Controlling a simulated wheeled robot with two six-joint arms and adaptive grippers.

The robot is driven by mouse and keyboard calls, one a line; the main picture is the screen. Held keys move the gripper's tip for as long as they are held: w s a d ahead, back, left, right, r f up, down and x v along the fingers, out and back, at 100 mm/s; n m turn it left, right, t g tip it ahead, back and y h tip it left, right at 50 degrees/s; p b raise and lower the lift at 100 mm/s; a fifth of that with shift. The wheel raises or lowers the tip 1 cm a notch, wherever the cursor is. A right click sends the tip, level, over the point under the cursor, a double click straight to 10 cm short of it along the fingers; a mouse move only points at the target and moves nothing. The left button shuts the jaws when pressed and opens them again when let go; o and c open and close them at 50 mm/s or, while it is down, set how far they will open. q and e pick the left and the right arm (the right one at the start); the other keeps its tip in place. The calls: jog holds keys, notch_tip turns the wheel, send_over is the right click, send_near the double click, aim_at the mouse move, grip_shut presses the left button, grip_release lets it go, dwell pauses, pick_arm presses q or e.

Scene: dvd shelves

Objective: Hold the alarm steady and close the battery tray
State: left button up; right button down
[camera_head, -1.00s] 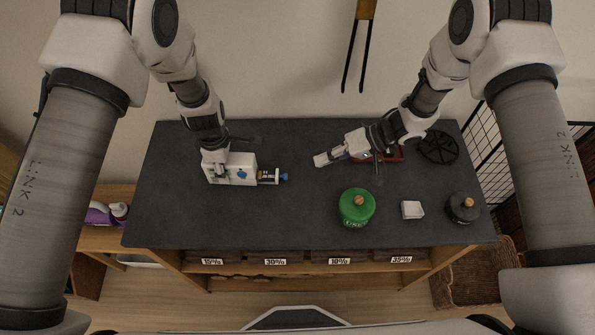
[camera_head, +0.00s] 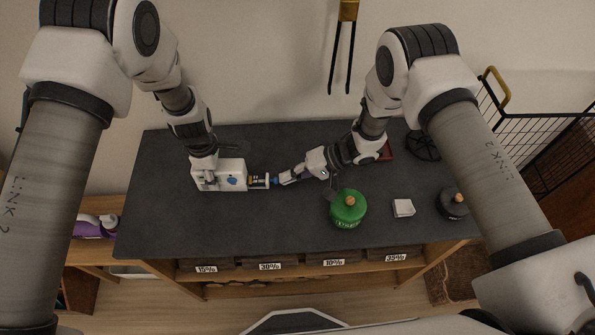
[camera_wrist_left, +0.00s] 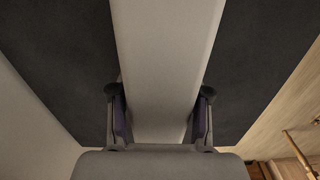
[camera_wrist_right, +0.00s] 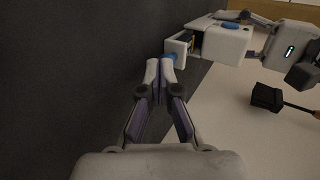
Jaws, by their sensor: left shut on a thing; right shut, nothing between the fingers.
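The white alarm (camera_head: 233,176) lies on the dark tabletop at the left; it also shows in the right wrist view (camera_wrist_right: 222,42). Its battery tray (camera_head: 259,181) sticks out of its right side, with a blue end (camera_wrist_right: 172,57). My left gripper (camera_head: 207,178) is shut on the alarm's left part; in the left wrist view its fingers (camera_wrist_left: 160,118) sit on both sides of the white body. My right gripper (camera_head: 283,180) is shut and empty. Its fingertips (camera_wrist_right: 160,66) are right at the tray's blue end; I cannot tell whether they touch.
A green canister (camera_head: 347,209) stands right of the right gripper, near the front. A small white block (camera_head: 403,208) and a dark lidded jar (camera_head: 452,203) stand farther right. A black round rack (camera_head: 424,145) is behind. The front left tabletop is clear.

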aim_at(259, 179)
jog(key=a, duration=0.6)
jog(key=shift+w+a, duration=0.15)
jog(key=shift+w, duration=0.1)
pick_arm(q)
jog(key=shift+d, duration=0.1)
pick_arm(e)
jog(key=v, duration=1)
pick_arm(q)
jog(key=o, duration=1.5)
jog(key=shift+c, duration=0.2)
